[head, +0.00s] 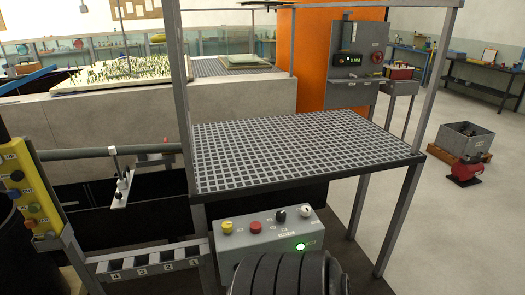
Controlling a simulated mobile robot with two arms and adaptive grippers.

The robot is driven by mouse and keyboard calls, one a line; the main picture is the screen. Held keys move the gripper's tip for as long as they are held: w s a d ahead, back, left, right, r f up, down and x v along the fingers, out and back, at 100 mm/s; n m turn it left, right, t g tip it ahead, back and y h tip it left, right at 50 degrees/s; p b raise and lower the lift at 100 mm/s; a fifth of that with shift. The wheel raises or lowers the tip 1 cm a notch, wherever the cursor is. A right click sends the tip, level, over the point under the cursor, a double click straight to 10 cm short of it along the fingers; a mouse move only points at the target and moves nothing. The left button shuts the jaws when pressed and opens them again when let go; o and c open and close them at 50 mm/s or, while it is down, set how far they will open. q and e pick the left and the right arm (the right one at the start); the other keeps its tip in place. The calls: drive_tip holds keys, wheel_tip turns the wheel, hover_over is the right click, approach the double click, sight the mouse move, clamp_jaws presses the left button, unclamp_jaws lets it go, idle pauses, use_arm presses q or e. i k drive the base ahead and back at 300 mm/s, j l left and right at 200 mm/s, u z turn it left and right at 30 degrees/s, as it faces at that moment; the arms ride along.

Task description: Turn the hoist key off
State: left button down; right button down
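A grey control box (268,237) sits under the front edge of a grating platform. It carries a yellow button (227,227), a red button (256,227), a black knob (281,216), a pale round control (305,211) and a lit green lamp (300,246). A dark ribbed form covers part of the box's lower front. Neither of my grippers is in view.
The grating platform (300,150) on grey posts fills the middle. A numbered rail (150,262) runs at lower left. An orange column (308,60) with a grey panel (358,62) stands behind.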

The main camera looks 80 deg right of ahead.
sight(228, 225)
drive_tip(key=z, duration=2.5)
